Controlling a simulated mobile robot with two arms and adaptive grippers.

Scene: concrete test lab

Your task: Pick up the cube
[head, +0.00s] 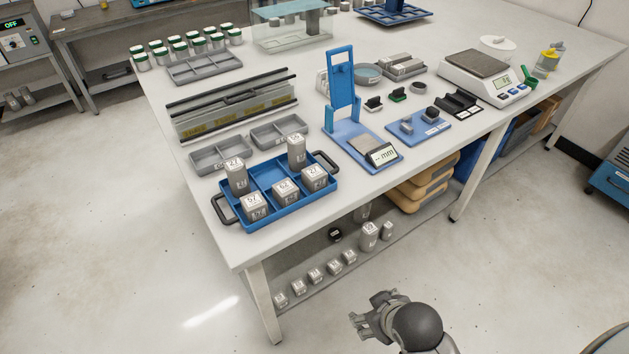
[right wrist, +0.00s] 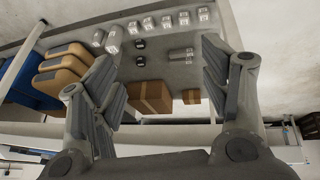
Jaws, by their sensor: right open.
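Several grey labelled concrete cubes sit in the blue tray (head: 268,222) on the tabletop; one cube (head: 254,207) is in its near left part. More small grey cubes (head: 315,276) stand in a row along the lower shelf's front edge, with taller grey blocks (head: 369,236) at the row's right end. The row also shows at the top of the right wrist view, with one cube (right wrist: 166,22) near its middle. My right gripper (head: 362,319) is open and empty, in front of the table and apart from the cubes. Which cube is meant cannot be told. My left gripper is out of view.
The tabletop (head: 215,252) holds a blue gauge stand (head: 343,92), a balance (head: 476,68) and grey trays (head: 205,66). Brown boxes (right wrist: 151,97) and tan containers (head: 423,183) are on the lower shelf. A table leg (head: 264,308) stands at the near corner. Floor in front is clear.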

